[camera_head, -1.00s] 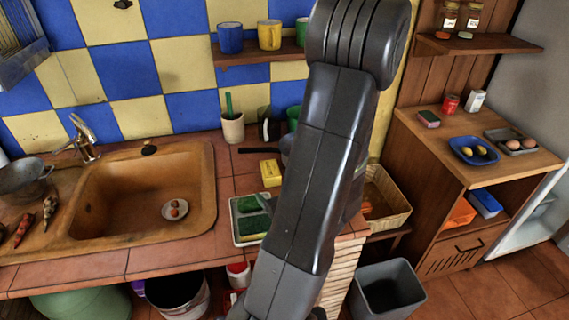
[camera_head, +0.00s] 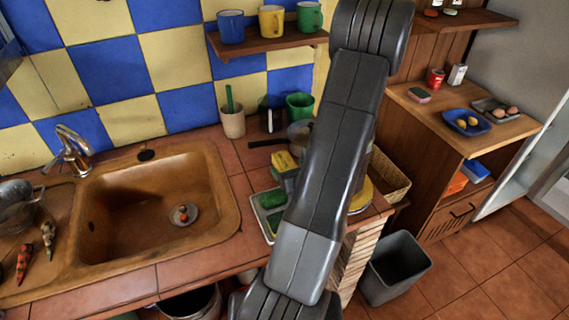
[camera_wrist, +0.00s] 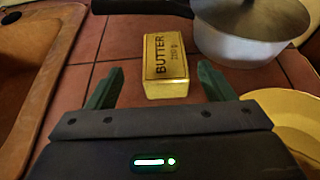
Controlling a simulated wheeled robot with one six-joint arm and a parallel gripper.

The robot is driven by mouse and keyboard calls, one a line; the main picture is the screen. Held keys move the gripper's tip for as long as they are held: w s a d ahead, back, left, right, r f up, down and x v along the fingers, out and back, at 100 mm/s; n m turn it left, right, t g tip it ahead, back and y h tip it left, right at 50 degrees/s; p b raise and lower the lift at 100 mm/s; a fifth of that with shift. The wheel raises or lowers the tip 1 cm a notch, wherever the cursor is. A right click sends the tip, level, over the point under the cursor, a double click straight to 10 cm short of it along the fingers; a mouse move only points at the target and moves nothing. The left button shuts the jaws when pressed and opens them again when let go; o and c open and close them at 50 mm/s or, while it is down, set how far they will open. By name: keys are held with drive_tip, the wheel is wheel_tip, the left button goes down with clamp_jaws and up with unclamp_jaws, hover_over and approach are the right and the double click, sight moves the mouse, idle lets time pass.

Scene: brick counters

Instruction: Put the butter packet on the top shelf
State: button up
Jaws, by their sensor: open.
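The butter packet (camera_wrist: 165,62), a yellow block marked BUTTER, lies flat on the tiled counter. In the head view the butter packet (camera_head: 285,160) is partly hidden by my arm. My gripper (camera_wrist: 160,88) is open, with its green fingers apart on the left and right of the packet's near end. Nothing is held, and I see gaps between the fingers and the packet. A high wooden shelf (camera_head: 478,20) at the upper right holds small jars. Another wooden shelf (camera_head: 268,46) on the tiled wall holds blue, yellow and green mugs.
A pot (camera_wrist: 250,28) stands close behind and right of the packet, its dark handle reaching left. A yellow plate (camera_wrist: 290,118) is at the right. The sink (camera_head: 150,215) is left. A wooden cabinet (camera_head: 410,150) and grey bin (camera_head: 395,268) stand right.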

sight(286, 163)
drive_tip(key=shift+d+p+x, duration=0.15)
drive_tip(key=shift+p+x, duration=0.35)
drive_tip(key=shift+x, duration=1)
drive_tip(key=shift+d+p+x, duration=0.15)
drive_tip(key=shift+p+x, duration=0.3)
drive_tip(key=shift+x, duration=1.1)
drive_tip(key=c, duration=1.3)
drive_tip(key=shift+o, duration=0.2)
drive_tip(key=shift+r, duration=0.1)
